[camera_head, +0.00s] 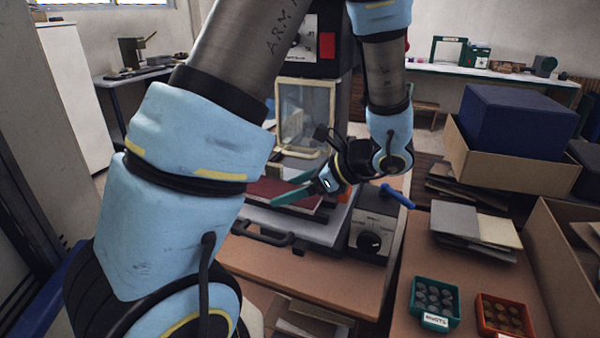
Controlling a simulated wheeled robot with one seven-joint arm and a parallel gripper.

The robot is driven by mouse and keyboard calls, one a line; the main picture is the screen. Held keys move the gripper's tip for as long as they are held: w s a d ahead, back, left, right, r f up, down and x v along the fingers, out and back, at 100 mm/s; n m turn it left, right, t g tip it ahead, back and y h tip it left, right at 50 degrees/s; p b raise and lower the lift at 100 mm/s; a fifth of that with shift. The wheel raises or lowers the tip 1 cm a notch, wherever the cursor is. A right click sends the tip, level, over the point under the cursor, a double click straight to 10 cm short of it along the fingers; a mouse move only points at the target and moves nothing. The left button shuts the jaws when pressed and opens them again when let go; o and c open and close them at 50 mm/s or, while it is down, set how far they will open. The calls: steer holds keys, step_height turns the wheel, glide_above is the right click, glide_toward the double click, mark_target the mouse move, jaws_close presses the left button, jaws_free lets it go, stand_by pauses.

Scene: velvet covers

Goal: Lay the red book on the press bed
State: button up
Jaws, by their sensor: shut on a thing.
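The red book (268,187) is in the middle of the head view, low over the grey press bed (322,232). It looks flat, and I cannot tell whether it touches the bed. My gripper (290,198), with teal fingers, reaches in from the right and is shut on the red book. The fingers cover part of the book, and my arm hides its left side and the left part of the bed.
A control box with a black knob (369,241) is at the press's right. A framed clear guard (305,112) stands behind the book. Teal (434,303) and red (504,318) trays, grey boards (474,230) and a cardboard box holding a blue block (515,125) are right.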

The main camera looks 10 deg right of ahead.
steer(key=w, duration=0.1)
steer(key=w+d+p, duration=0.1)
steer(key=w, duration=0.1)
steer(key=w+d, duration=0.1)
steer(key=shift+w+d+r, duration=0.1)
steer(key=shift+w+d, duration=0.1)
steer(key=shift+w, duration=0.05)
steer(key=shift+p, duration=0.55)
steer(key=shift+f, duration=0.2)
